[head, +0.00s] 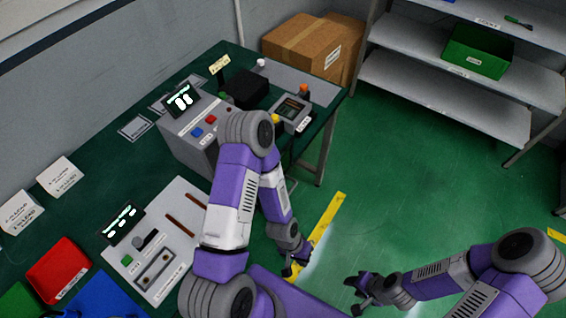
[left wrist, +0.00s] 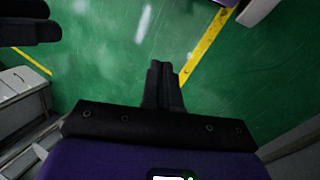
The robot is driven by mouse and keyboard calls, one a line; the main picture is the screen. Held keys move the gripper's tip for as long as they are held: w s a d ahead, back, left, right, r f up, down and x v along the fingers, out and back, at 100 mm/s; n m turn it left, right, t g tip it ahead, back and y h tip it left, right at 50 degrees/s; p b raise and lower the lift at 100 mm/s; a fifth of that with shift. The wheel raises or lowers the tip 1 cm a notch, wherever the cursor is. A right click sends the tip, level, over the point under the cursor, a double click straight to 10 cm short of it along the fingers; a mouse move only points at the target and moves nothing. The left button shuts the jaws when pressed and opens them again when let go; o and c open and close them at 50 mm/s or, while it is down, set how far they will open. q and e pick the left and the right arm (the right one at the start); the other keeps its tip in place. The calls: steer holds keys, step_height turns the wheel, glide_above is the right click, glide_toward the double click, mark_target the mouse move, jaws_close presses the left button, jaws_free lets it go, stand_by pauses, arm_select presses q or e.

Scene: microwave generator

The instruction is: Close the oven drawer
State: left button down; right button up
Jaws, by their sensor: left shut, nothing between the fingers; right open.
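A grey box-shaped unit (head: 190,140) with a lit display, a red button and a blue button stands on the green table; it may be the oven. My left arm covers its right side, and I cannot make out its drawer or how far that is open. My left gripper (head: 291,270) is low over the green floor, in front of and apart from the table. Its fingers are together and empty in the left wrist view (left wrist: 162,75). My right gripper (head: 358,291) is open and empty over the floor, to the right of the left one.
A panel with a display (head: 150,245) and a red bin (head: 58,270) lie on the near table (head: 110,170). A smaller device (head: 291,113) sits near the table's far end. Cardboard boxes (head: 305,45) and shelves (head: 450,65) stand behind. The floor (head: 420,180) is clear.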

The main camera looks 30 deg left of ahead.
arm_select(q)
steer(key=w+a+r+m+g+y+b, duration=0.15)
steer(key=w+r+m+y, duration=0.25)
steer(key=m+y, duration=0.5)
steer(key=w+a+r+m+g+y+b, duration=0.1)
steer(key=w+a+r+m+y+b, duration=0.3)
steer(key=m+y, duration=0.45)
steer(key=w+d+r+m+t+y, duration=0.2)
steer(key=w+d+r, duration=0.1)
steer(key=r, duration=0.2)
steer(key=w+d+r+m+t+y, duration=0.1)
steer(key=w+d+r+t+y, duration=0.15)
steer(key=r, duration=0.35)
steer(key=b, duration=0.1)
glide_above(290, 179)
steer(key=s+d, duration=0.1)
steer(key=s, duration=0.2)
steer(key=shift+w+d+f+g, duration=0.1)
steer(key=shift+d+f+g, duration=0.05)
steer(key=shift+g, duration=0.15)
steer(key=shift+a, duration=0.2)
